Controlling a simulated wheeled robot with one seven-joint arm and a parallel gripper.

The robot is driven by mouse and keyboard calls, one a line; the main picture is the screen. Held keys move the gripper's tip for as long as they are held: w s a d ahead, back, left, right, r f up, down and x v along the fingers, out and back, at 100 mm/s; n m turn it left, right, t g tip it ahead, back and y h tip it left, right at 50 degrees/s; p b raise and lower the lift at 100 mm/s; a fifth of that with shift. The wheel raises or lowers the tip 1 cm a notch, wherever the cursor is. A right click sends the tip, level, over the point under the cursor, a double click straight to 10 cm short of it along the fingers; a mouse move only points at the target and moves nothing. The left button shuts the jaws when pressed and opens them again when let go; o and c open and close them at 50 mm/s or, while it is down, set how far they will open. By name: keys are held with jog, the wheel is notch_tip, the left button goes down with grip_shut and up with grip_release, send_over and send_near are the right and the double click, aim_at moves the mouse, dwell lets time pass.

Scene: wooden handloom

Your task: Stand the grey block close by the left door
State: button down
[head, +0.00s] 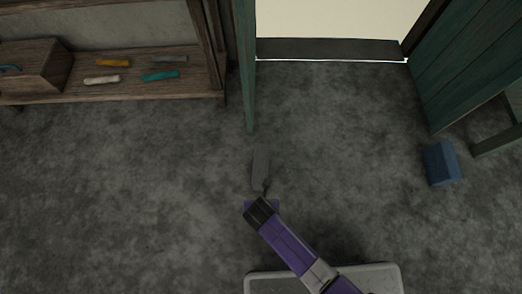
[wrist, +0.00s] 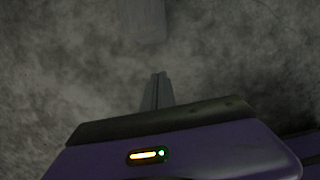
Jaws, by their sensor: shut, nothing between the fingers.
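The grey block (head: 261,160) is on the dark floor, just below and right of the free end of the left door (head: 246,90) in the head view, with a small gap between them. I cannot tell if it is upright or lying. My gripper (head: 264,192) is shut and empty at the block's near end; I cannot tell if they touch. In the wrist view the shut fingers (wrist: 158,78) point toward the block (wrist: 143,20), which shows dimly at the top edge. The left door is swung open and seen nearly edge-on.
A blue block (head: 441,163) is on the floor by the open right door (head: 465,65). The bright doorway (head: 335,18) has a dark threshold (head: 330,49). A wooden shelf (head: 140,90) at left holds several coloured items. Floor between the doors is clear.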

jog(key=b+x, duration=0.3)
jog(key=x, duration=0.2)
jog(key=shift+f, duration=0.1)
jog(key=w+b, duration=0.1)
jog(key=w, duration=0.3)
jog(key=shift+b, duration=0.3)
jog(key=shift+r, duration=0.25)
